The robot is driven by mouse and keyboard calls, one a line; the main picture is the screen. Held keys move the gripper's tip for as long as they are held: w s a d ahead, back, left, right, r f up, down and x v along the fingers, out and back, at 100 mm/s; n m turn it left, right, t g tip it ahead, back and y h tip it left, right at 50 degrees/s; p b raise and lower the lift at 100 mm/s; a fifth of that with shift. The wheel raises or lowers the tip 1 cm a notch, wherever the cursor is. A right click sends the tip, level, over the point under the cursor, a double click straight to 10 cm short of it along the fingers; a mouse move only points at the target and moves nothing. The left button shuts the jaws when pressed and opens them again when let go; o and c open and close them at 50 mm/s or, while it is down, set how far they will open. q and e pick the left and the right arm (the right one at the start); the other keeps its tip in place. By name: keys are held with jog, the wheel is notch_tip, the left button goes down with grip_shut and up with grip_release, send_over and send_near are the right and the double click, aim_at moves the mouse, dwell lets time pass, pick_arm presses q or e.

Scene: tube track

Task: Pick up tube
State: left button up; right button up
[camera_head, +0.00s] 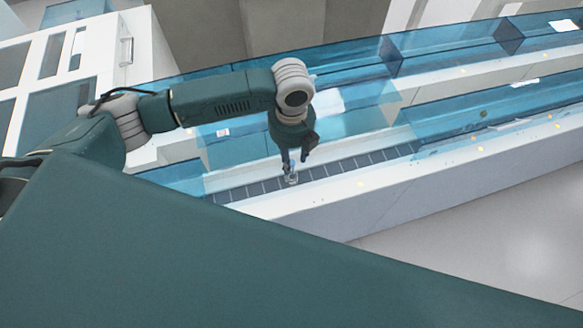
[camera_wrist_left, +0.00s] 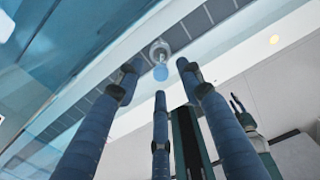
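A small clear tube (camera_head: 291,179) stands on the dark segmented track (camera_head: 340,166) of the white bench. In the left wrist view the tube (camera_wrist_left: 160,52) shows a pale rim and a light blue round part, beyond and between the fingertips. My left gripper (camera_head: 294,158) points down just above the tube in the head view. Its fingers (camera_wrist_left: 160,78) are spread apart in the wrist view, with no visible grip on the tube. A small dark pronged shape (camera_wrist_left: 238,108) at the right of the wrist view may be my right gripper; its opening is unclear.
Blue transparent panels (camera_head: 460,115) stand along the bench behind and to the right of the track. The white front edge (camera_head: 365,190) of the bench runs close to the track. A white cabinet (camera_head: 60,60) is at the upper left. Open floor (camera_head: 500,220) lies in front.

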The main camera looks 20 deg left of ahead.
aim_at(292, 162)
pick_arm(q)
jog(key=shift+f, duration=1.55)
grip_shut()
jog(key=shift+r, duration=0.15)
notch_tip(292, 162, up, 20)
jog(key=b, duration=0.2)
jog(key=shift+f+b, duration=3.55)
jog(key=shift+f, duration=6.3)
